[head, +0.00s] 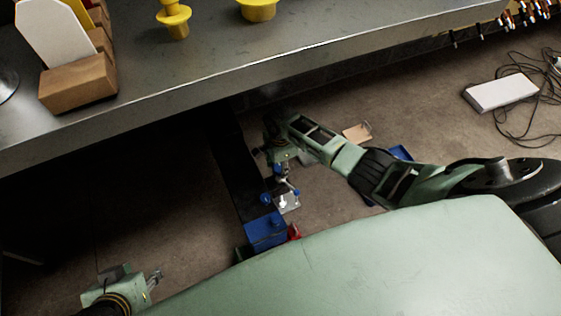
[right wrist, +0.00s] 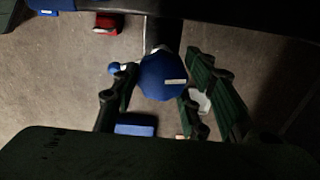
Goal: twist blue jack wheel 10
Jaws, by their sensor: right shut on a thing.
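The blue jack wheel (right wrist: 162,77) is a faceted blue knob with a small pale label, seen in the right wrist view between the two dark green fingers of my right gripper (right wrist: 158,96). My right gripper is shut on it. In the head view my right gripper (head: 281,162) points down above a small metal jack (head: 287,201) with blue parts, and the gripped wheel is hard to make out there. My left gripper (head: 153,281) is at the lower left, away from the jack, and its finger opening is too small to judge.
A blue block (head: 266,230) and a red item (head: 294,232) sit beside the jack. A grey workbench (head: 250,65) overhangs the far side. A large pale green panel (head: 390,265) fills the front. A white box (head: 500,92) and cables lie on the floor at right.

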